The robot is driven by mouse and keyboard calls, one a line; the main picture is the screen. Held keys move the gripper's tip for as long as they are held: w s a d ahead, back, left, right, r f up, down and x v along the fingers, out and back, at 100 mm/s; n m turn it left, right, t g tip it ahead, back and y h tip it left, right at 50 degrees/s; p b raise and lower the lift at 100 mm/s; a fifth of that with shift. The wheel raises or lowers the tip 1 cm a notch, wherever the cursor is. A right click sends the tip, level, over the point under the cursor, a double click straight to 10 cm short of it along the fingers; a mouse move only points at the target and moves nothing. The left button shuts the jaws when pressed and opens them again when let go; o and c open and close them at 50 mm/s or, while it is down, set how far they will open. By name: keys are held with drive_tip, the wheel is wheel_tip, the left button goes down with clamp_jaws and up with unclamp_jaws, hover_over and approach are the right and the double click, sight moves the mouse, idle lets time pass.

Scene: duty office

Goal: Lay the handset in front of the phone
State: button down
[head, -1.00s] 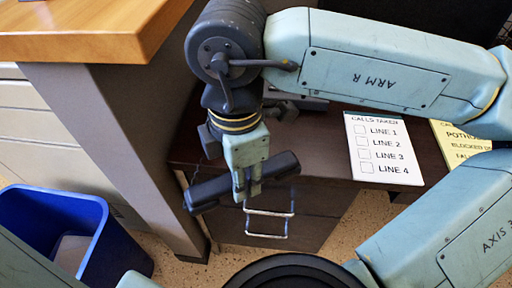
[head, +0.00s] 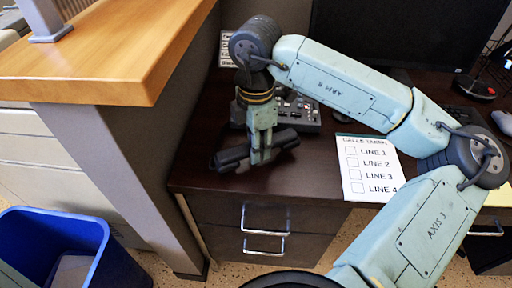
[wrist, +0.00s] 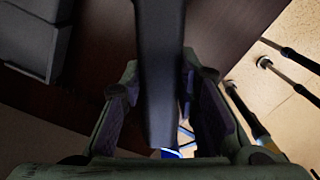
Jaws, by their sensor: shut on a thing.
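The dark handset (head: 232,157) is held in my gripper (head: 262,158) over the front left part of the dark desk. It lies roughly level, slightly tilted in the picture. In the wrist view the handset (wrist: 160,75) runs between the two fingers of my gripper (wrist: 155,105). The phone (head: 298,112) stands on the desk behind the gripper, partly hidden by my arm. A dark grey block, which looks like part of the phone (wrist: 35,40), shows at the upper left in the wrist view. I cannot tell whether the handset touches the desk.
A "CALLS TAKEN" sheet (head: 366,168) lies to the right on the desk (head: 255,183). A monitor (head: 380,35) stands at the back. A wooden-topped counter (head: 110,50) rises on the left, with a blue bin (head: 55,245) on the floor. Drawers (head: 265,225) lie below the desk's front edge.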

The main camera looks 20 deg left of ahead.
drive_tip(key=shift+f, duration=1.2)
drive_tip(key=shift+f, duration=0.2)
drive_tip(key=c, duration=1.2)
unclamp_jaws()
drive_tip(key=shift+c, duration=0.2)
drive_tip(key=shift+r, duration=0.15)
drive_tip(key=shift+r, duration=0.25)
wheel_tip(320, 180, up, 12)
drive_tip(key=shift+f+b, duration=0.15)
drive_tip(key=shift+b, duration=0.15)
drive_tip(key=shift+s, duration=0.1)
